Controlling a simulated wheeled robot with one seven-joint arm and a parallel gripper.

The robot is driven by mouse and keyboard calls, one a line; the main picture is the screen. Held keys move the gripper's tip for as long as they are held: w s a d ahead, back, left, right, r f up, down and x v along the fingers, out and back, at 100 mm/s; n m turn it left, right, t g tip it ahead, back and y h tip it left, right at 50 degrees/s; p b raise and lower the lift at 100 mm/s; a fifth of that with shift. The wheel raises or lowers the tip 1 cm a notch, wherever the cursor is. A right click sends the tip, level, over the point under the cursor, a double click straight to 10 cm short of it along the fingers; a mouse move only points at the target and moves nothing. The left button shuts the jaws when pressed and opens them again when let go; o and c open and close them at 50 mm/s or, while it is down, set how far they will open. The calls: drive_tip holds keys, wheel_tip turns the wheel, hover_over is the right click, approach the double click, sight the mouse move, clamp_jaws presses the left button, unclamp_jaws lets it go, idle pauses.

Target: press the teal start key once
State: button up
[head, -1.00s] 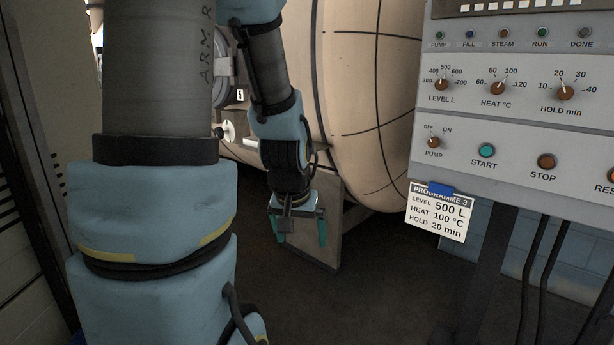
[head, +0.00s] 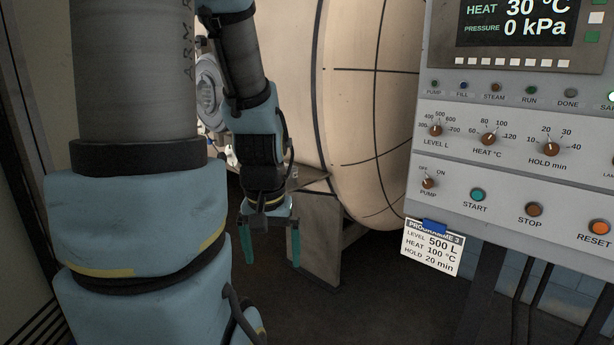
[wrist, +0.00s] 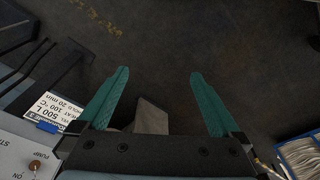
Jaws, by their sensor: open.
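The teal start key (head: 478,195) is a round button on the grey control panel (head: 505,168), above the label START. It sits between the pump knob (head: 428,183) and the brown stop key (head: 533,209). My gripper (head: 270,246) hangs pointing down to the left of the panel and lower than the key, well apart from it. Its teal fingers are spread and empty, as the wrist view (wrist: 158,100) also shows. In the wrist view a corner of the panel (wrist: 15,155) shows at lower left; the start key is not visible there.
A programme card (head: 431,248) hangs under the panel, reading level 500 L, heat 100 °C, hold 20 min. The display (head: 515,22) reads 30 °C and 0 kPa. A large cream vessel (head: 370,110) stands behind my arm. The floor under my gripper is dark and open.

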clamp_jaws()
idle(0.8)
idle(1.0)
